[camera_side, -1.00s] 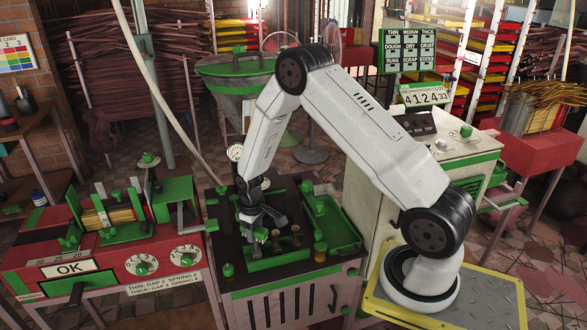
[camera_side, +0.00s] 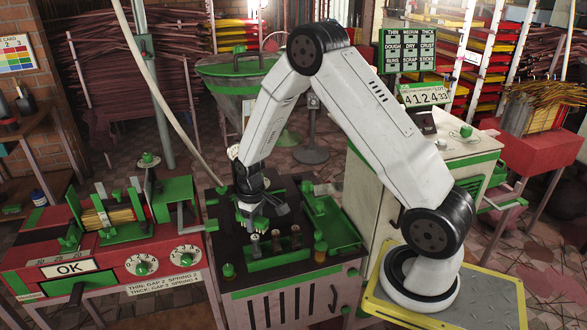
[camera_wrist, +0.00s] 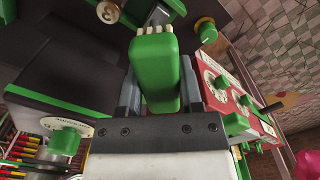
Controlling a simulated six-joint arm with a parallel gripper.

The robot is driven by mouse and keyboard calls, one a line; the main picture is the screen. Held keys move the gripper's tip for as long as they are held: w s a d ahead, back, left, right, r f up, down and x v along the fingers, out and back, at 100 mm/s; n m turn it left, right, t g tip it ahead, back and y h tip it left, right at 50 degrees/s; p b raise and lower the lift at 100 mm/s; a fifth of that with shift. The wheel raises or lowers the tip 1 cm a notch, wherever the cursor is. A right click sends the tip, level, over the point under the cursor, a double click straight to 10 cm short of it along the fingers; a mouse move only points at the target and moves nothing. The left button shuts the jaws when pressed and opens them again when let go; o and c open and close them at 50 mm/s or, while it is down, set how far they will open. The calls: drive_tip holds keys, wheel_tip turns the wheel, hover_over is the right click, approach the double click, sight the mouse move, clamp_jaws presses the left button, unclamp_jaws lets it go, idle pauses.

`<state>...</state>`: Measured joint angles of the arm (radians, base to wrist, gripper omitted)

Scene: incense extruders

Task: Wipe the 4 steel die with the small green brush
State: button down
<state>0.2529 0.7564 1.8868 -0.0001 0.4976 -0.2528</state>
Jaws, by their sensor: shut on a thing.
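My gripper (camera_wrist: 157,95) is shut on the small green brush (camera_wrist: 155,75). The brush's pale bristles point away from the gripper in the wrist view. In the side view my gripper (camera_side: 254,207) holds the brush (camera_side: 260,223) above the green die tray on the dark bench top. Several small dies stand in a row there: a greyish one (camera_side: 255,246) at the left, nearly below the brush, and brownish ones (camera_side: 277,240) to its right. I cannot read their numbers, so which one is the 4 steel die is unclear. The bristles look apart from the dies.
A green tray (camera_side: 343,237) lies right of the dies. A small green-topped part (camera_side: 228,271) stands at the bench's front left corner. The red machine (camera_side: 110,250) with dials is at the left, the cream cabinet (camera_side: 370,205) at the right.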

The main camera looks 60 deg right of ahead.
drive_tip(key=shift+r, duration=1.6)
drive_tip(key=shift+r, duration=0.1)
